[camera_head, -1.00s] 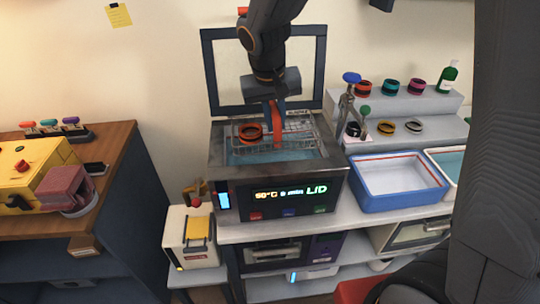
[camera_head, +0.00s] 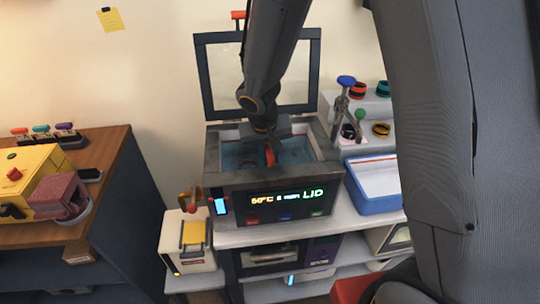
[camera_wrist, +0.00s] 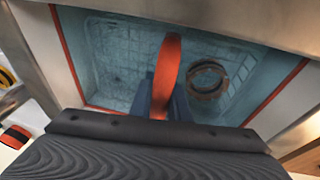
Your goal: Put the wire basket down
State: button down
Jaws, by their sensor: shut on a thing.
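My gripper (camera_head: 268,158) reaches down into the open tank of the ultrasonic cleaner (camera_head: 275,192). In the wrist view its dark fingers (camera_wrist: 165,98) are shut on the red handle (camera_wrist: 167,70) of the wire basket. The wire basket (camera_wrist: 120,50) shows as a faint mesh under the bluish liquid. A dark ring (camera_wrist: 207,80) lies in the basket, to the right of the handle. I cannot tell whether the basket touches the tank floor. In the head view my arm hides part of the tank, and the basket is hardly visible there.
The cleaner's raised lid (camera_head: 220,80) stands behind the tank. A blue tray (camera_head: 375,185) and a stand with a blue knob (camera_head: 346,82) are on the right. A small white and yellow box (camera_head: 190,240) stands at the left. Tank walls surround my gripper closely.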

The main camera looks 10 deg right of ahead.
jog(key=c, duration=1.7)
grip_release()
jog(key=shift+o, duration=0.2)
jog(key=b+v, duration=0.2)
jog(key=v, duration=1)
jog(key=shift+s, duration=0.1)
